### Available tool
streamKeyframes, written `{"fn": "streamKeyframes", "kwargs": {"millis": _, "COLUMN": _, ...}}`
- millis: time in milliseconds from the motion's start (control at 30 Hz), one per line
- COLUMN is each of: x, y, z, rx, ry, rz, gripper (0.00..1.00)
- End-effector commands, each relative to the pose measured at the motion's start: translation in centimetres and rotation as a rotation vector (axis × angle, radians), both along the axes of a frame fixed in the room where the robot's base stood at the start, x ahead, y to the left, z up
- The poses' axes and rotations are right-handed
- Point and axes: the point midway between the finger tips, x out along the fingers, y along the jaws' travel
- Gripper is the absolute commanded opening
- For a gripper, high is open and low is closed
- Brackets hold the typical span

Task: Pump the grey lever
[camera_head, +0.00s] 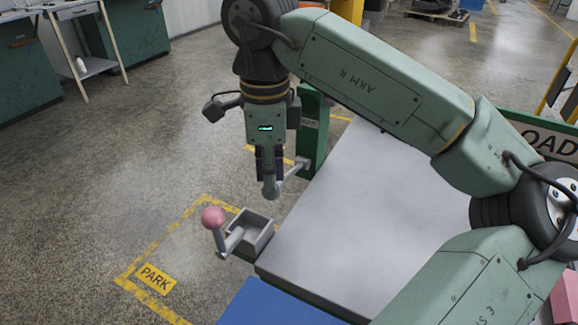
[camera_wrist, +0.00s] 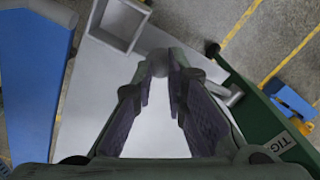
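The grey lever (camera_head: 290,173) sticks out from the post's lower part toward my fingertips. In the wrist view the lever's arm (camera_wrist: 222,90) runs from the right to a rounded grey end between my fingertips (camera_wrist: 160,66). The fingers stand close together on either side of this end and appear shut on it; they hide part of it.
A pink ball (camera_head: 213,217) tops another crank-like lever beside a small open grey box (camera_head: 251,232). A broad grey panel (camera_head: 350,215) lies right of my gripper, with a blue surface (camera_head: 275,305) in front. The green post (camera_head: 314,125) stands close behind.

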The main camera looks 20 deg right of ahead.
Motion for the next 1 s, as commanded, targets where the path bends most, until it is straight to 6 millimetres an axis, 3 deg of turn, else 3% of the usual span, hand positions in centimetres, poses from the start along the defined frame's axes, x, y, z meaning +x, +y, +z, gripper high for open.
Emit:
{"fn": "streamKeyframes", "kwargs": {"millis": 167, "x": -0.2, "y": 0.2, "z": -1.4, "rx": 0.0, "ry": -0.001, "rz": -0.002, "gripper": 0.12}}
{"fn": "streamKeyframes", "kwargs": {"millis": 567, "x": -0.2, "y": 0.3, "z": -1.5, "rx": 0.0, "ry": 0.0, "rz": -0.001, "gripper": 0.12}}
{"fn": "streamKeyframes", "kwargs": {"millis": 900, "x": -0.3, "y": 0.3, "z": -3.7, "rx": 0.0, "ry": 0.001, "rz": 0.0, "gripper": 0.12}}
{"fn": "streamKeyframes", "kwargs": {"millis": 1000, "x": -0.2, "y": 0.3, "z": -3.1, "rx": 0.0, "ry": 0.0, "rz": 0.0, "gripper": 0.12}}
